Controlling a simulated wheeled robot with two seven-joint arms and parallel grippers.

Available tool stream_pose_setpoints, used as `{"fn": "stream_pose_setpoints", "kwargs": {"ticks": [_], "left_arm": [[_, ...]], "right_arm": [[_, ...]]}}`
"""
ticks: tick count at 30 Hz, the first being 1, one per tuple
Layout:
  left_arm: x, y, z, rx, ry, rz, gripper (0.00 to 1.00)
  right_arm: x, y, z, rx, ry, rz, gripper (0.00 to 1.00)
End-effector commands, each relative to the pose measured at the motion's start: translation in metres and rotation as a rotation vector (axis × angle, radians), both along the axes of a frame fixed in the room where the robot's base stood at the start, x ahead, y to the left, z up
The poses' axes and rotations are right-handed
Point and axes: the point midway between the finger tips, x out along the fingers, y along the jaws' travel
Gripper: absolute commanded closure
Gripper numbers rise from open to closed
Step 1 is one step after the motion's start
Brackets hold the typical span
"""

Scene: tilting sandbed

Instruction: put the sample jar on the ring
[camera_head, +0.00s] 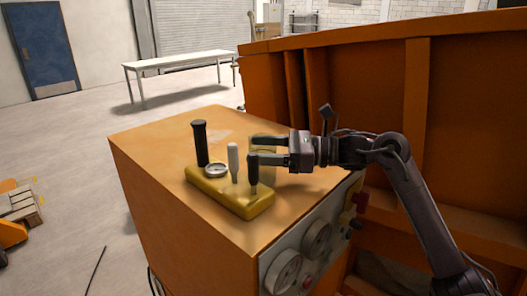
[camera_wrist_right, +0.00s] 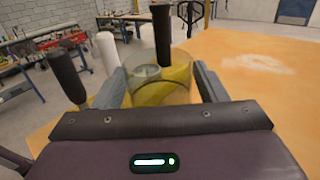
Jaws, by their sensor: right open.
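The sample jar, a clear yellowish cylinder, stands on the orange cabinet top beside the yellow block; in the wrist view the jar (camera_wrist_right: 165,92) is between my right fingers. My right gripper (camera_head: 262,150) is open, with one finger on each side of the jar; it also shows in the wrist view (camera_wrist_right: 160,84). I cannot tell whether the fingers touch the glass. In the head view the near finger partly hides the jar. The ring (camera_head: 217,170), pale and round, lies on the yellow block (camera_head: 232,196) between the levers. My left gripper is not in view.
The cabinet top (camera_head: 150,140) is clear at left. An orange wall (camera_head: 375,90) stands behind my right arm.

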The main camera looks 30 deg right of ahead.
Motion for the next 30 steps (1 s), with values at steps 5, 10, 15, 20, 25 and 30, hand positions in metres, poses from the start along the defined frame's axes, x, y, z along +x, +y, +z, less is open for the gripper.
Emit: {"fn": "stream_pose_setpoints", "kwargs": {"ticks": [5,10,15,20,25,30], "left_arm": [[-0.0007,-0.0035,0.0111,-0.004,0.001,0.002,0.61],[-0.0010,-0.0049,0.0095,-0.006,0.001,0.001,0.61],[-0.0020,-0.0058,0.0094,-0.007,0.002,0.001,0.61],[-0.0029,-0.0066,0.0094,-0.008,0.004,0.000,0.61],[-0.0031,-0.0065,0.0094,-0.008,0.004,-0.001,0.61],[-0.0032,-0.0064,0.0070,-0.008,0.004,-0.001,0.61]], "right_arm": [[0.0078,0.0125,0.0009,0.001,0.000,0.001,0.34],[0.0080,0.0126,-0.0011,0.001,0.001,0.000,0.34],[0.0080,0.0124,-0.0010,0.001,0.001,0.000,0.51],[0.0078,0.0122,-0.0007,0.001,0.001,0.000,0.72],[0.0078,0.0122,-0.0006,0.001,0.001,0.000,0.72],[0.0080,0.0120,0.0037,-0.001,-0.001,0.000,0.72]]}}
